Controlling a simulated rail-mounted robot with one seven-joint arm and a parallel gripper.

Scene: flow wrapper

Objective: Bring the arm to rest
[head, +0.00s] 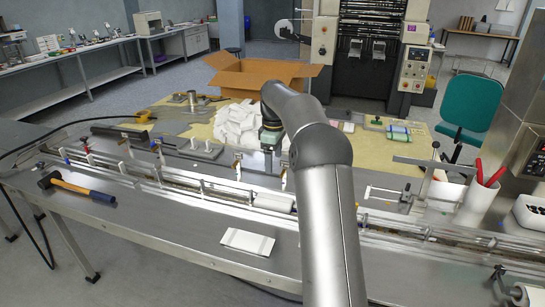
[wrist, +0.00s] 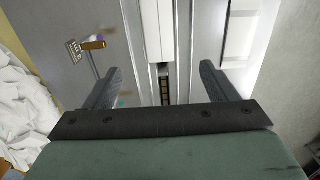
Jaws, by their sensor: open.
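My gripper (head: 269,158) hangs from my arm above the conveyor line in the head view, partly hidden by my forearm. In the wrist view my gripper (wrist: 158,82) has its two dark fingers wide apart with nothing held between them. Beyond and below the fingertips runs the conveyor channel (wrist: 184,50) with metal rails. A long white item (wrist: 156,28) lies in the channel; a white item on the conveyor also shows in the head view (head: 274,201).
A flat white packet (head: 247,241) lies on the front steel surface. A hammer (head: 78,188) lies at the left. White pouches (head: 237,126) are heaped behind the line, before a cardboard box (head: 258,77). A white bin with red-handled tools (head: 482,198) stands right.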

